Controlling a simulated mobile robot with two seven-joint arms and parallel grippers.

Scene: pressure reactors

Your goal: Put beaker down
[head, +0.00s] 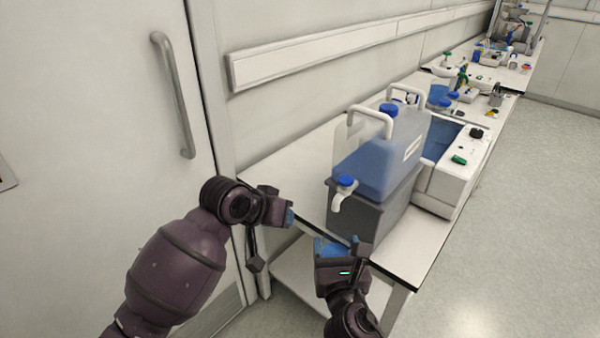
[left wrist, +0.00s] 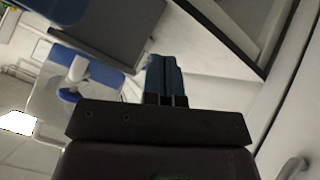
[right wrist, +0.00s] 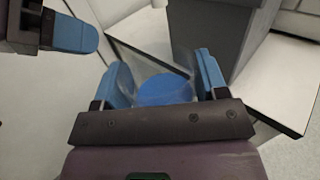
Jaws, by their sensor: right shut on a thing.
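The clear beaker with blue contents (right wrist: 165,90) is between the two blue fingers of my right gripper (right wrist: 164,82) in the right wrist view. The fingers press on it from both sides. In the head view my right gripper (head: 338,250) is at the near end of the white bench (head: 290,172), in front of the grey box. I cannot tell whether the beaker touches anything below. My left gripper (head: 290,217) is to its left, near the bench's front edge. In the left wrist view its fingers (left wrist: 166,78) are together with nothing visible between them.
A large clear canister (head: 375,160) with blue liquid and a tap stands on a grey box (head: 365,208) on the bench. A white bath unit (head: 457,175) is behind it. Clear bench top lies left of the box. A door (head: 120,130) is at the left.

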